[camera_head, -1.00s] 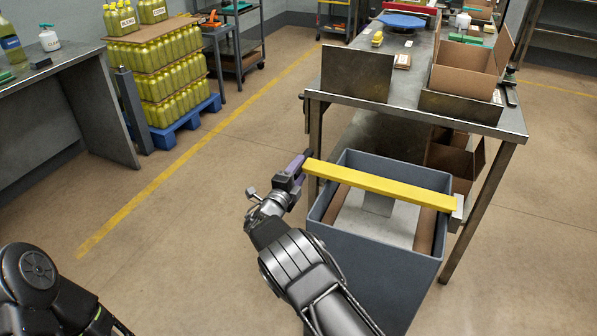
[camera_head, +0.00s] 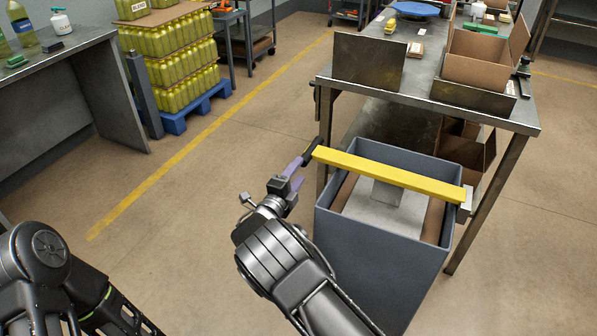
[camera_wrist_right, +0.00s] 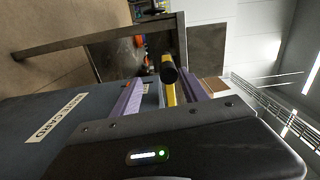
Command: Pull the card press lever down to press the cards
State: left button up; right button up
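The card press is a grey open bin (camera_head: 372,250) with a yellow lever (camera_head: 385,174) lying across its top. A black grip (camera_head: 313,151) is at the lever's left end. Inside the bin, a light grey plate (camera_head: 385,213) lies between brown cardboard pieces (camera_head: 434,220). My right gripper (camera_head: 303,170) is left of the grip, with purple fingers spread and empty. In the right wrist view the black grip (camera_wrist_right: 168,73) and yellow lever (camera_wrist_right: 170,95) appear between the spread fingers. My left arm shows at the lower left; its gripper is out of view.
A metal table (camera_head: 420,85) with cardboard boxes stands close behind the bin. A pallet of yellow bottles (camera_head: 175,65) and another table (camera_head: 60,75) are at the far left. The floor left of the bin is clear.

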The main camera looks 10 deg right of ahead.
jog(key=shift+s+a+f, duration=0.1)
jog(key=p+v, duration=0.3)
jog(key=v, duration=0.5)
jog(key=shift+s+a, duration=0.2)
jog(key=shift+s, duration=0.05)
dwell(0.4)
dwell(0.6)
